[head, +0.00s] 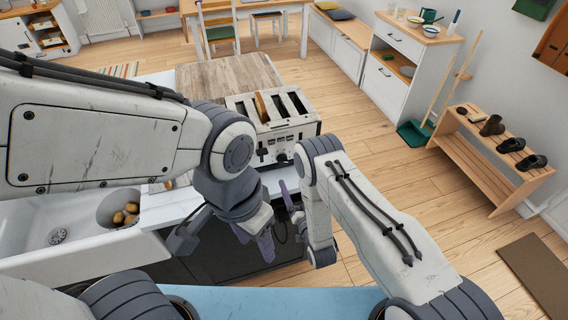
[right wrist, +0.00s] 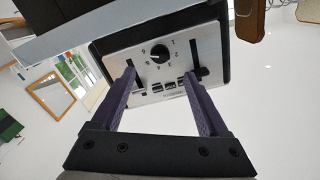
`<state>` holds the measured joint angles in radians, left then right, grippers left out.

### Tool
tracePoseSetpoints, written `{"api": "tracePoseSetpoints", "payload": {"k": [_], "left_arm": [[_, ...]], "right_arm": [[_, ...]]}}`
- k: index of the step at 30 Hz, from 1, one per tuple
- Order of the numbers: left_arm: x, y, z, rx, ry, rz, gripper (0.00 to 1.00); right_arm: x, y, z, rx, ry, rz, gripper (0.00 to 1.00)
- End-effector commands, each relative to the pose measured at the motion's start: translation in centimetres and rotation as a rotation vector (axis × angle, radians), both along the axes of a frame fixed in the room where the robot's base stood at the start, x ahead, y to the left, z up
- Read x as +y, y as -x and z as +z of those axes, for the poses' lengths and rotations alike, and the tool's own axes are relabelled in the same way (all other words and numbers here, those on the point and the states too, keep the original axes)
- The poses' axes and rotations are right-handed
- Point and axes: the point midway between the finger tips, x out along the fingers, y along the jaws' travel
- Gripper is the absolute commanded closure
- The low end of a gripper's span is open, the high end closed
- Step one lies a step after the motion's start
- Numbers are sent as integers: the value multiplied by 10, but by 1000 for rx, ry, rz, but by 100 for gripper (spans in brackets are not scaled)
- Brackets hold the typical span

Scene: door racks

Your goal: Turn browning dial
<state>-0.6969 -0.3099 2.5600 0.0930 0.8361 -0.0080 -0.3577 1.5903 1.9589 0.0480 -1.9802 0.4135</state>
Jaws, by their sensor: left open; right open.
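A silver toaster (head: 298,130) with a slice of bread (head: 261,107) in one slot stands on the counter's right end. The right wrist view shows its front panel (right wrist: 145,72) with a round black browning dial (right wrist: 159,53) ringed by numbers, two dark levers and a row of small buttons. My right gripper (right wrist: 159,80) is open and empty, its fingers framing the panel on either side of the dial. Whether they touch the panel is unclear. In the head view it is low in front of the toaster (head: 289,200). My left gripper (head: 258,243) is open and empty, lower, in front of the counter.
A wooden board (head: 222,75) lies behind the toaster. A white sink (head: 60,220) with brown items in a bowl is at left. A shoe bench (head: 480,160) and white cabinet (head: 388,90) stand right.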

Motion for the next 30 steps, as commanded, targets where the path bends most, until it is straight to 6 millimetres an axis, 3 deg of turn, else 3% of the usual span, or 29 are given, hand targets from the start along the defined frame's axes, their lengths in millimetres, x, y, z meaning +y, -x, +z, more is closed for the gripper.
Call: {"api": "tracePoseSetpoints", "payload": {"k": [15,21,29,30], "left_arm": [[0,0,31,0,0,2,46],[0,0,34,0,0,2,46],[0,0,34,0,0,2,46],[0,0,34,0,0,2,46]], "right_arm": [[26,-79,2,0,2,0,22],[30,-91,1,1,2,1,22],[30,-92,0,2,3,1,22],[30,-92,0,2,3,1,26]]}}
